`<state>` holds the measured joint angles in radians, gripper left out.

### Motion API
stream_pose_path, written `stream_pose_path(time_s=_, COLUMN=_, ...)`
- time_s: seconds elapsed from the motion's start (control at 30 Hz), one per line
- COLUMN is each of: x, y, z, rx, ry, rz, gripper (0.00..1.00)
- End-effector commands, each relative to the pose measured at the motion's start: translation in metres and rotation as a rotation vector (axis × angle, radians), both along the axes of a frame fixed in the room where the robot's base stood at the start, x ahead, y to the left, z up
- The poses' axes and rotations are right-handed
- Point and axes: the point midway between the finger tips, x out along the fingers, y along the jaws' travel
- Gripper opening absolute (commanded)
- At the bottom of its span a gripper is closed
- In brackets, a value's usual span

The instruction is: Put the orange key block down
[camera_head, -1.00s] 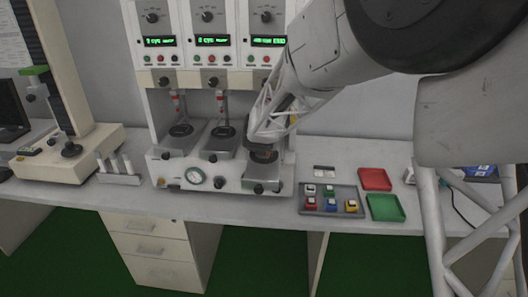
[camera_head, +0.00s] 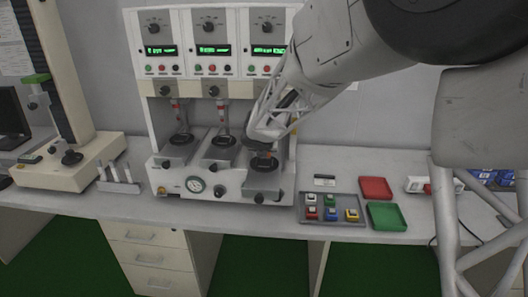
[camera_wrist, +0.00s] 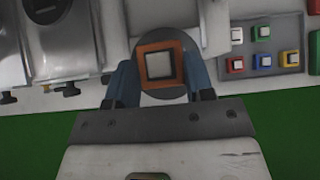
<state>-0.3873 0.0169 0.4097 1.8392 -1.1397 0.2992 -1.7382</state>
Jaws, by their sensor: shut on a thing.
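The orange key block (camera_wrist: 143,65), a square orange frame with a white key on top, sits between the blue fingers of my gripper (camera_wrist: 160,80) in the wrist view. My gripper is shut on it. Below the block is a round dark plate (camera_wrist: 180,92) of the right-hand test station; I cannot tell whether the block touches it. In the head view my gripper (camera_head: 264,152) is over the right station's round plate (camera_head: 264,163), and the block is mostly hidden by the arm.
A grey tray (camera_head: 326,219) with several coloured key blocks stands right of the machine (camera_head: 185,182). A red tray (camera_head: 375,188) and a green tray (camera_head: 386,216) lie beside it. The machine's middle station (camera_head: 223,141) and left station (camera_head: 181,139) have empty plates.

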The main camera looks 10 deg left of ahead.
Motion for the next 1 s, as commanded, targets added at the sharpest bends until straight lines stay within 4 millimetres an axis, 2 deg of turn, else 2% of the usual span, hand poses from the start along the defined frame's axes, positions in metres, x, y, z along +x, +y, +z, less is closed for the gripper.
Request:
stream_pose_path(time_s=0.37, x=-0.035, y=-0.012, z=0.003, rx=-0.001, ry=0.000, rz=0.001, gripper=0.20)
stream_pose_path(time_s=0.7, x=-0.087, y=-0.029, z=0.008, rx=-0.001, ry=0.000, rz=0.001, gripper=0.20)
stream_pose_path(time_s=1.0, x=-0.126, y=-0.042, z=0.012, rx=0.000, ry=0.000, rz=0.000, gripper=0.20)
